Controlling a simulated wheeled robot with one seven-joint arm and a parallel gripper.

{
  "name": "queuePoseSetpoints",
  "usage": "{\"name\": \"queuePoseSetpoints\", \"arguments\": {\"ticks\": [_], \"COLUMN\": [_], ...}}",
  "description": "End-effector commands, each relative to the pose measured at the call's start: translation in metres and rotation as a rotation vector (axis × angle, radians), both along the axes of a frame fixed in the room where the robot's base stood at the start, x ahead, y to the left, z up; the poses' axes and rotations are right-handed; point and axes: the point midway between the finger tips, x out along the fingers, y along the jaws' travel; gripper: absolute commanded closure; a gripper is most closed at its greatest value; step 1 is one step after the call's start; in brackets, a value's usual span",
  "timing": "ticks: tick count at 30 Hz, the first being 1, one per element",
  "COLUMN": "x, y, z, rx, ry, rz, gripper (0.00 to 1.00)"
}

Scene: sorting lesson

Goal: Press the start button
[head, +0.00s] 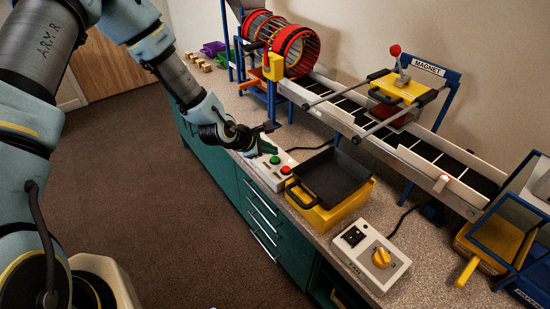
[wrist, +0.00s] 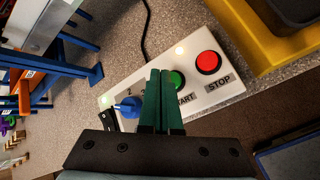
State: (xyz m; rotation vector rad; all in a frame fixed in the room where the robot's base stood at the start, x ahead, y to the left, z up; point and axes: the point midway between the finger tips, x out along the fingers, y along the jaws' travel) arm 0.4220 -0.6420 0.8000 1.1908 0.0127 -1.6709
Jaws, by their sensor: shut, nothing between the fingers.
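The white control box (head: 262,173) stands on the counter near its front edge. Its green start button (head: 275,160) sits beside the red stop button (head: 286,170). In the wrist view the start button (wrist: 179,80) shows just right of my fingertips, partly hidden by them, with part of the START label below. The stop button (wrist: 208,62) is farther right. My gripper (head: 270,148) is shut and empty, its green fingers over the box close to the start button. In the wrist view its fingertips (wrist: 160,71) are together; I cannot tell whether they touch the button.
A blue knob (wrist: 128,107) sits on the box left of my fingers. A dark tray on a yellow stand (head: 326,218) is right of the box. A white unit with a yellow dial (head: 371,257) lies beyond. A red drum (head: 294,50) and a conveyor (head: 410,143) run behind.

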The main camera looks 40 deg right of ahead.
Motion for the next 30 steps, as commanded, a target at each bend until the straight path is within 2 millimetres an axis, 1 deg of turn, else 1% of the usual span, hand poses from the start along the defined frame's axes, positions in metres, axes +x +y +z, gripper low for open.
{"name": "queuePoseSetpoints", "arguments": {"ticks": [5, 18, 30], "x": [0.0, 0.0, 0.0], "y": [0.0, 0.0, 0.0], "z": [0.009, 0.05, 0.05], "rx": [-0.001, -0.001, 0.0], "ry": [0.0, 0.0, 0.0], "rz": [0.001, -0.001, 0.0], "gripper": [1.0, 1.0, 1.0]}}
